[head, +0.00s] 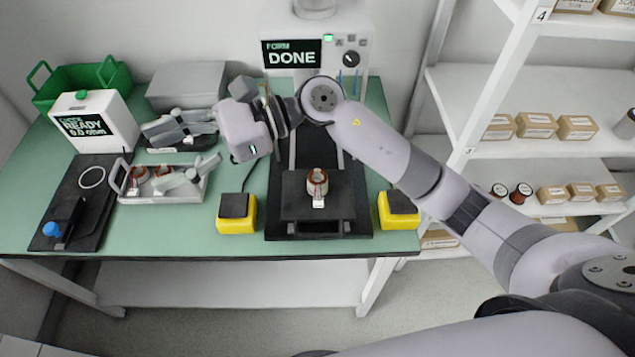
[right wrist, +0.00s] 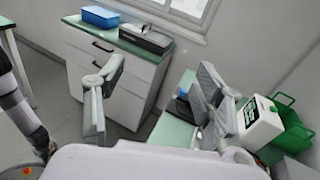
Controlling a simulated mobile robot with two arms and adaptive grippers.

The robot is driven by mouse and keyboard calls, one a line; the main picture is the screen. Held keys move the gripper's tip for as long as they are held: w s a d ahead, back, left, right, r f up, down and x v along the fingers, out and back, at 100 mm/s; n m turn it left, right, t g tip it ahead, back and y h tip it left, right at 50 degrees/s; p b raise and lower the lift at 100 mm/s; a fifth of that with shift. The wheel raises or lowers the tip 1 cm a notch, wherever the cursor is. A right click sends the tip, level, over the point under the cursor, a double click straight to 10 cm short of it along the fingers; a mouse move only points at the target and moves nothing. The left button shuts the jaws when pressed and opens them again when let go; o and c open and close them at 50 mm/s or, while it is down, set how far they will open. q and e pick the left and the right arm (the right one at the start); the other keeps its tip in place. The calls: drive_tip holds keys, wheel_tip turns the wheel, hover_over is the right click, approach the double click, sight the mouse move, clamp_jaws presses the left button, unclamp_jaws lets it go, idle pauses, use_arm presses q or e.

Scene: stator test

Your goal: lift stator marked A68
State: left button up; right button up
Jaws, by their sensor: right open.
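A stator (head: 317,183), a ring with copper-red windings and a small white tag, sits on the black platform of the forming machine (head: 358,60), whose screen reads DONE. Two similar stators, a left one (head: 138,175) and a right one (head: 162,173), are in a white tray (head: 204,190) at the left. No tag is legible, so I cannot tell which is A68. My right gripper (head: 160,157) is open and empty above the tray, its fingers pointing left and partly covering it. Its spread fingers show in the right wrist view (right wrist: 155,100), with no stator there. My left gripper is not in view.
A tester (head: 105,123) reading READY and a black fixture (head: 95,205) with a blue knob stand at the left. Yellow button boxes (head: 236,226) (head: 398,221) flank the machine. A green crate (head: 105,78) and a grey box (head: 187,80) stand behind. Shelves (head: 530,150) stand at the right.

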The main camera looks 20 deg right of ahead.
drive_tip(key=w+d+f+n+h, duration=0.3)
drive_tip(key=d+f+n+h, duration=0.15)
drive_tip(key=f+h, duration=0.25)
drive_tip(key=n+t+h, duration=0.1)
drive_tip(key=h, duration=0.9)
hover_over(318, 176)
drive_tip(key=f, duration=0.2)
drive_tip(key=f+p, duration=0.1)
drive_tip(key=f, duration=0.2)
drive_tip(key=f+p, duration=0.1)
drive_tip(key=f, duration=0.3)
drive_tip(key=f+p, duration=0.1)
drive_tip(key=f, duration=0.3)
drive_tip(key=shift+s+a+f, duration=0.25)
drive_tip(key=shift+s+a, duration=0.05)
drive_tip(key=shift+s, duration=0.1)
drive_tip(key=f+p, duration=0.1)
drive_tip(key=f, duration=0.2)
drive_tip(key=f+p, duration=0.1)
drive_tip(key=shift+s+d+f+p, duration=0.1)
drive_tip(key=shift+s+f+p, duration=0.2)
drive_tip(key=shift+p, duration=0.05)
drive_tip(key=shift+f, duration=0.35)
drive_tip(key=shift+c, duration=0.4)
drive_tip(key=shift+w, duration=0.1)
drive_tip(key=c, duration=1.3)
